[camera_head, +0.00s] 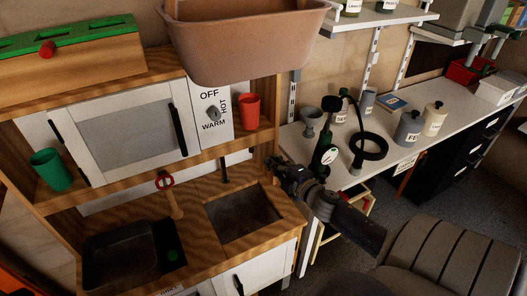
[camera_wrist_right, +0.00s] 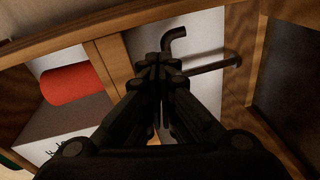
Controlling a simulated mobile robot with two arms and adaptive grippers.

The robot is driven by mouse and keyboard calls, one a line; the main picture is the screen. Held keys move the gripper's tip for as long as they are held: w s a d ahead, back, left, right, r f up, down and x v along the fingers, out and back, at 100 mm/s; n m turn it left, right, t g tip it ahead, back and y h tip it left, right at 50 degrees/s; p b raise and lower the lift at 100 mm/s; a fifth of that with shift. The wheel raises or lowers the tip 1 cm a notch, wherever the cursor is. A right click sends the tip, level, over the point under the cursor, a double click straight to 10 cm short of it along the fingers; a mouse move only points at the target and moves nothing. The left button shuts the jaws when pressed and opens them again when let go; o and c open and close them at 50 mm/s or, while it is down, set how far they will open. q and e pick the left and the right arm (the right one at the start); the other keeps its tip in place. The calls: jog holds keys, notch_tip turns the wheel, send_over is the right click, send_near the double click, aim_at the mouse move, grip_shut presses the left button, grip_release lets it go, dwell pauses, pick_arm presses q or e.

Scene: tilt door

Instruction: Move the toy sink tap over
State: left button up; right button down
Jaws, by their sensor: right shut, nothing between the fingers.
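The toy sink tap (camera_head: 224,168) is a thin dark post behind the sink basin (camera_head: 243,216), in the middle of the head view. My right gripper (camera_head: 281,168) is at the right side of the toy kitchen, to the right of the tap and apart from it. Its fingers are shut and empty. In the right wrist view my fingers (camera_wrist_right: 163,65) point at the back panel. A dark bent tube, apparently the tap (camera_wrist_right: 174,40), shows just beyond the fingertips; a dark bar-like shape lies beside it. Contact cannot be told. My left gripper is not in view.
A red cup (camera_head: 249,110) stands on the shelf above; it also shows in the wrist view (camera_wrist_right: 76,84). A black pan (camera_head: 110,256) lies left of the sink. A wooden upright (camera_head: 272,105) stands close to my gripper. A workbench (camera_head: 440,125) with bottles is at right.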

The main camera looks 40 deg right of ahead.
jog(key=m, duration=0.4)
jog(key=m+g+h+b, duration=0.15)
jog(key=m+h, duration=0.35)
jog(key=m, duration=2.9)
send_near(244, 146)
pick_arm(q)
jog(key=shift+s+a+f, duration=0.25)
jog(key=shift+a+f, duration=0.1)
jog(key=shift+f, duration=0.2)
pick_arm(e)
jog(key=shift+g, duration=0.25)
jog(key=x, duration=0.7)
jog(key=shift+w+a+r, duration=0.1)
jog(key=shift+w+r, duration=0.05)
jog(key=shift+r, duration=0.05)
pick_arm(q)
jog(key=shift+p, duration=0.3)
